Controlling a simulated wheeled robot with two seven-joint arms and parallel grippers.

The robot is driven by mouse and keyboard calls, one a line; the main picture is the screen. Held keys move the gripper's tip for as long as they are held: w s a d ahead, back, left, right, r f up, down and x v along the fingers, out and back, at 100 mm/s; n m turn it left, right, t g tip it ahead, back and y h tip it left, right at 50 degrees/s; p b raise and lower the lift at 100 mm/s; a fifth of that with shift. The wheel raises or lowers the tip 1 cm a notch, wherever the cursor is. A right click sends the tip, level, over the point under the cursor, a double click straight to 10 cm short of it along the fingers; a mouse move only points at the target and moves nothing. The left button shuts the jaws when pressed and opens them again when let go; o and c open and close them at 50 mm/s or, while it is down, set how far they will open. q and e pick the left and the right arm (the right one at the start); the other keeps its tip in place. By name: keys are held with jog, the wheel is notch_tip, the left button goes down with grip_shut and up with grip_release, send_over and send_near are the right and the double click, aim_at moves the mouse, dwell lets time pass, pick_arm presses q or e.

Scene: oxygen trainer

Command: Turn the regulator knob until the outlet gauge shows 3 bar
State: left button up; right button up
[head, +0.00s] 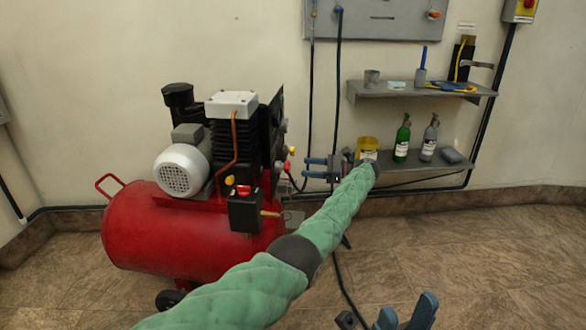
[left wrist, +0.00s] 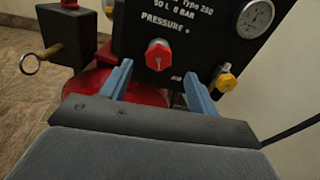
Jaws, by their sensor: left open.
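The red regulator knob (left wrist: 158,55) sits on the compressor's black panel (left wrist: 190,40), under the lettering "PRESSURE +". It also shows small in the head view (head: 291,151). A round white gauge (left wrist: 256,18) is at the panel's upper right; its reading is too small to tell. My left gripper (head: 306,167) is open in front of the panel. In the left wrist view its blue fingers (left wrist: 158,82) stand to either side below the knob, with no clear contact. My right gripper (head: 405,314) is at the bottom edge of the head view, partly cut off, its fingers apart and empty.
A yellow knob (left wrist: 225,80) sits close to the right finger. The red tank (head: 150,230) lies below. Wall shelves (head: 420,91) hold bottles and small items at right. A dark hose crosses the floor.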

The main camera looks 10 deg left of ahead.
aim_at(287, 167)
pick_arm(q)
jog(key=a, duration=0.6)
jog(key=shift+a+b, duration=0.15)
jog(key=shift+b, duration=0.3)
jog(key=shift+s+f, duration=0.1)
jog(key=c, duration=1)
